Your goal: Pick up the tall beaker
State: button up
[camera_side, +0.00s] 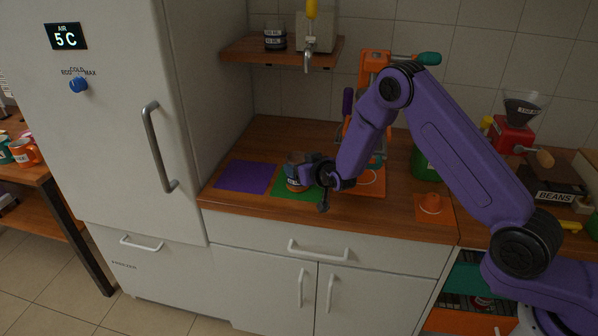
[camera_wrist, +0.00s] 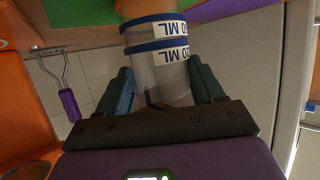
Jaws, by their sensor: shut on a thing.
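A clear beaker with blue bands and white ML labels (camera_wrist: 160,68) stands between the two fingers of my gripper (camera_wrist: 165,88) in the wrist view. A second labelled band shows directly against it, so it may be two nested or stacked vessels; I cannot tell. An orange part (camera_wrist: 133,9) shows at its far end. In the side view my gripper (camera_side: 308,170) is shut on the labelled vessel (camera_side: 293,183) over the green mat (camera_side: 290,196). The fingers partly hide it, and I cannot tell whether its base touches the mat.
A purple mat (camera_side: 244,177) lies to the left. An orange stand (camera_side: 373,66) rises behind my arm. A small orange item (camera_side: 431,204) sits on an orange mat at right. Another labelled vessel (camera_side: 275,39) stands on the wall shelf (camera_side: 250,50). The fridge (camera_side: 108,130) bounds the left side.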

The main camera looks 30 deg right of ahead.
jog(key=shift+r, duration=0.2)
notch_tip(320, 180, up, 18)
jog(key=shift+f, duration=0.15)
dwell(0.5)
dwell(0.4)
jog(key=s+d+r, duration=0.4)
jog(key=r, duration=0.4)
jog(key=s+d+r, duration=0.3)
jog(key=s+r, duration=0.2)
jog(key=r, duration=0.4)
jog(key=s+d+r, duration=0.1)
jog(key=s+r, duration=0.2)
jog(key=s, duration=0.4)
jog(key=s+d+r+y, duration=0.1)
jog(key=s+r, duration=0.3)
jog(key=s, duration=0.3)
jog(key=shift+d+r+n, duration=0.25)
jog(key=shift+d+n, duration=0.1)
jog(key=shift+n, duration=0.05)
jog(key=shift+s, duration=0.1)
